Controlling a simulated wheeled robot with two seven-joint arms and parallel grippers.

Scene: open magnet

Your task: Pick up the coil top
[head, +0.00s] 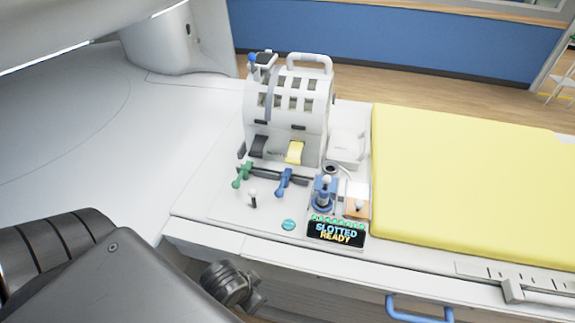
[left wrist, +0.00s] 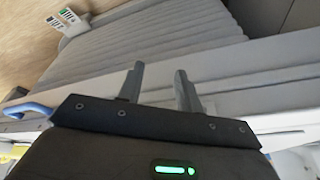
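The coil top (head: 303,92) is a white, arched shell with rows of slots and a pale handle (head: 310,60) on top. It stands upright on the white table deck in the head view, on the coil's lower part. My left arm comes in from the lower left, well short of the coil. In the left wrist view my left gripper (left wrist: 160,88) has its two fingers apart with nothing between them. The coil is not recognisable in that view. My right gripper is not in view.
Green (head: 242,174) and blue (head: 284,182) levers, a blue-and-white post (head: 325,194) and a sign reading "SLOTTED READY" (head: 336,232) stand in front of the coil. A yellow pad (head: 465,175) lies to the right. A blue handle (head: 418,311) juts from the table's front side.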

